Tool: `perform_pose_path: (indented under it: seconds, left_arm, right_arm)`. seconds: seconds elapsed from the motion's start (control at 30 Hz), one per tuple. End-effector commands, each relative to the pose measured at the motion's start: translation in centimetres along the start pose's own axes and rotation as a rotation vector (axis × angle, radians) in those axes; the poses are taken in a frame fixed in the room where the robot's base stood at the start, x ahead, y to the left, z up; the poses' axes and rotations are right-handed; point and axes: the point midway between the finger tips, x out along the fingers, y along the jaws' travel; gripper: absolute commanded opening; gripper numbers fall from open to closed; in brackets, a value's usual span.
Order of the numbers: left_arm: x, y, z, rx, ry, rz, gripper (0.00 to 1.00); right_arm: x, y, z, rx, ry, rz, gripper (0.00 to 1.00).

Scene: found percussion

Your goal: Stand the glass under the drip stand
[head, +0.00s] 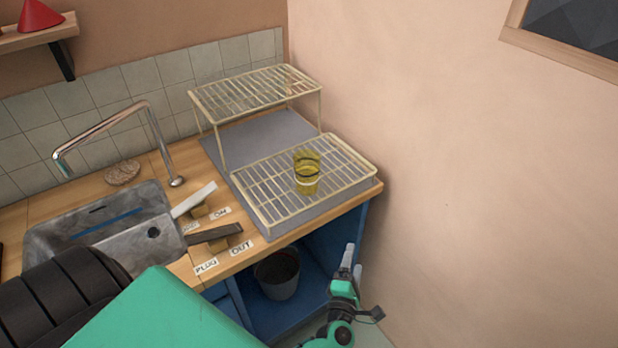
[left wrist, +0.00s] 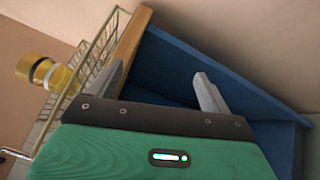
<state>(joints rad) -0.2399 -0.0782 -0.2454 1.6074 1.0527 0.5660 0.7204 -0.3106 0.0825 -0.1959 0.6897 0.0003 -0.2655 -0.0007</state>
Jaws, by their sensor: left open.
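A yellow see-through glass (head: 307,181) with a dark band and a pale band stands upright on the low front wire rack (head: 262,215). A taller cream wire stand (head: 219,145), which looks like the drip stand, is behind it on a grey mat. The glass also shows at the left of the left wrist view (left wrist: 32,69), with rack wires beside it. My left gripper (head: 352,262) is open and empty, in front of the counter and below the glass, apart from it. Its two spread fingers show in the left wrist view (left wrist: 160,88). My right gripper is not in view.
A metal sink (head: 85,240) with a tap (head: 155,125) is at the left. Two levers stand beside it with labels. A grey bucket (head: 278,275) is in the open blue cabinet (head: 325,265) under the counter. The wall closes the right side.

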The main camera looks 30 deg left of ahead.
Motion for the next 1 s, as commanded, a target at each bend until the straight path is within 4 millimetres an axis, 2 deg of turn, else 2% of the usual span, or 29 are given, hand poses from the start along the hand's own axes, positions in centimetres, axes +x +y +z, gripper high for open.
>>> perform_pose_path:
  seconds: [0.03,0.1,0.2,0.33,0.4,0.57,1.0]
  left_arm:
    - [0.8,3.9,0.3,-0.159,0.056,0.073,0.82]
    - [1.2,8.7,-0.1,-0.394,0.134,0.164,0.82]
    - [1.1,14.2,-0.9,-0.703,0.226,0.271,0.82]
    - [0.3,18.6,-2.0,-1.012,0.309,0.359,0.82]
    - [-0.1,20.0,-2.4,-1.12,0.336,0.385,0.82]
    - [-0.1,21.3,-3.0,-1.229,0.364,0.409,0.82]
    - [6.4,22.2,-6.5,-1.227,0.363,0.41,0.82]
  right_arm:
    - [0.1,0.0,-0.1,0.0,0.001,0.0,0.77]
    - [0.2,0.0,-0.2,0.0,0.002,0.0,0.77]
    - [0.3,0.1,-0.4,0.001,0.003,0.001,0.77]
    - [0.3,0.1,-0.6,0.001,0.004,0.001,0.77]
    - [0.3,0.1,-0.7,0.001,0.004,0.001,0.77]
    - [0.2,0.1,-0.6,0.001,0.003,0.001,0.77]
    - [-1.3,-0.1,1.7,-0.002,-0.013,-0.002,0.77]
